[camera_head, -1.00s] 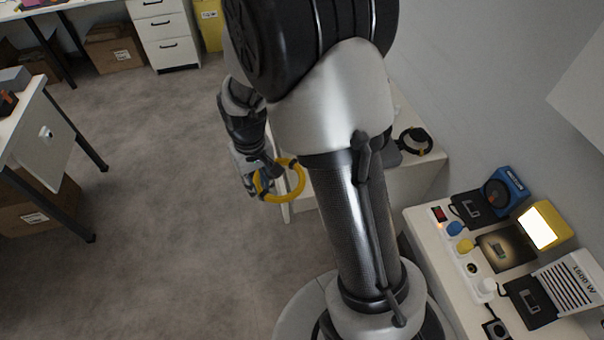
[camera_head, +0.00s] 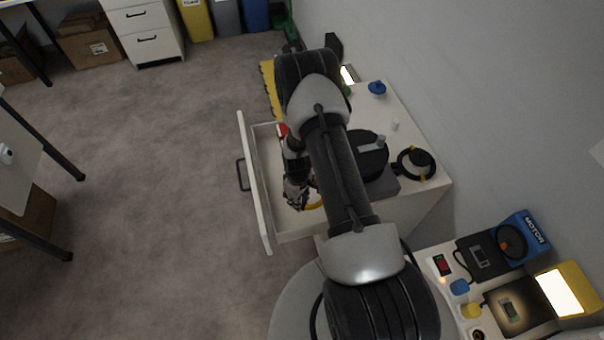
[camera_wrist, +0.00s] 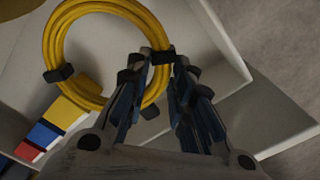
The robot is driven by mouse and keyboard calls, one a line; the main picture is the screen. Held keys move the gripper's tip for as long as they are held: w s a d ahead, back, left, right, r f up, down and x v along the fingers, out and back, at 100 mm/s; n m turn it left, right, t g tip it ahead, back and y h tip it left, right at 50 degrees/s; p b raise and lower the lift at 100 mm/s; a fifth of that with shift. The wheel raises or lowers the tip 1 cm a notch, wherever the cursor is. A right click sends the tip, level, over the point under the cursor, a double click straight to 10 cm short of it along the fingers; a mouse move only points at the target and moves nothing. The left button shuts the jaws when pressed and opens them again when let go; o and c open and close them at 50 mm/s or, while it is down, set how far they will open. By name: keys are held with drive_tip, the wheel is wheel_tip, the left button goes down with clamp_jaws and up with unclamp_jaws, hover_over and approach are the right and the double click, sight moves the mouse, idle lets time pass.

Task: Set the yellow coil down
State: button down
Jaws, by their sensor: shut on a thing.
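The yellow coil (camera_wrist: 112,10) is a ring of yellow cable with black ties, and it shows large in the wrist view. My gripper (camera_wrist: 160,62) is shut on the coil's right side, at a black tie. In the head view a small part of the coil (camera_head: 313,206) shows beside my gripper (camera_head: 297,200), over the open white drawer (camera_head: 262,215). My arm hides most of the coil there. I cannot tell whether the coil touches the drawer floor.
Yellow, blue and red blocks (camera_wrist: 50,128) lie in the drawer's lower left in the wrist view. A black coil (camera_head: 403,163) and a blue knob-like thing (camera_head: 377,88) sit on the cabinet top (camera_head: 415,125). A bench with devices (camera_head: 440,285) stands at right.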

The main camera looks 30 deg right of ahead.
drive_tip(key=b, duration=0.2)
hover_over(299, 218)
wheel_tip(299, 218, down, 5)
drive_tip(key=shift+w+f, duration=0.1)
drive_tip(key=shift+f+b, duration=0.6)
drive_tip(key=shift+f, duration=1.65)
drive_tip(key=shift+f, duration=0.25)
drive_tip(key=c, duration=1.4)
unclamp_jaws()
drive_tip(key=shift+r, duration=0.1)
drive_tip(key=shift+r, duration=0.1)
